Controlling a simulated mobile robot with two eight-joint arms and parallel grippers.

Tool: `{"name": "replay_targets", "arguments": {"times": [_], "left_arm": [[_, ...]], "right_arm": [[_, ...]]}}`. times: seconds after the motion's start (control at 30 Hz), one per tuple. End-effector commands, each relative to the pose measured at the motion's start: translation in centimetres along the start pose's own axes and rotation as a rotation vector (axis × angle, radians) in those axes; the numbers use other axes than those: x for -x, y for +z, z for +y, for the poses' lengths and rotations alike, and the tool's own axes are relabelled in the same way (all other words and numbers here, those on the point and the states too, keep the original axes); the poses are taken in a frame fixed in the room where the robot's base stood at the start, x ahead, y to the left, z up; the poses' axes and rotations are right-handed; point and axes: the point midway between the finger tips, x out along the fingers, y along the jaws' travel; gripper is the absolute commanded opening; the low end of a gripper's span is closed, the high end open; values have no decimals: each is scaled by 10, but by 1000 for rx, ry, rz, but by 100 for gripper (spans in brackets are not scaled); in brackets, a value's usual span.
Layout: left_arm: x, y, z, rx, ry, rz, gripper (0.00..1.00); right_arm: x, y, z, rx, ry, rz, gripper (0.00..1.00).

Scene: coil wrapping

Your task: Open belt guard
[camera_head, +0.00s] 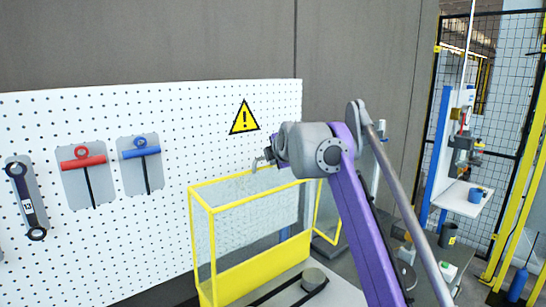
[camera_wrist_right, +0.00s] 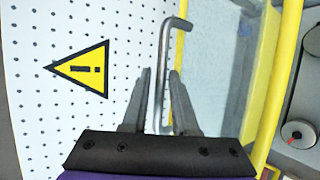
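The belt guard (camera_head: 262,270) is a yellow frame with see-through panels, standing in front of the white pegboard in the head view. Its yellow edge (camera_wrist_right: 283,85) also shows in the right wrist view. A bent grey metal handle (camera_wrist_right: 163,60) stands beside a clear panel there. My right gripper (camera_wrist_right: 160,78) has its two dark fingers on either side of the handle, with small gaps visible, so it looks open around it. In the head view my right gripper (camera_head: 268,158) is at the guard's top edge, partly hidden by my wrist. My left gripper is not in view.
The pegboard (camera_head: 100,240) holds a wrench (camera_head: 27,200), a red-handled tool (camera_head: 84,162), a blue-handled tool (camera_head: 140,153) and a yellow warning sign (camera_head: 244,118). A grey cylinder (camera_head: 313,279) sits on the surface before the guard. A workstation (camera_head: 462,196) and fence stand at right.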

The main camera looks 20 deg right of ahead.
Motion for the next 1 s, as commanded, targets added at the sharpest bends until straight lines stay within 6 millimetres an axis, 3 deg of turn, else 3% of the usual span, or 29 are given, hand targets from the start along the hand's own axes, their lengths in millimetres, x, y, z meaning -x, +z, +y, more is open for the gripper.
{"name": "replay_targets", "arguments": {"times": [0.6,1.0], "left_arm": [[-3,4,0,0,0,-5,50],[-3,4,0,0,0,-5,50]], "right_arm": [[100,0,0,0,0,0,27],[107,0,0,0,0,0,27]]}}
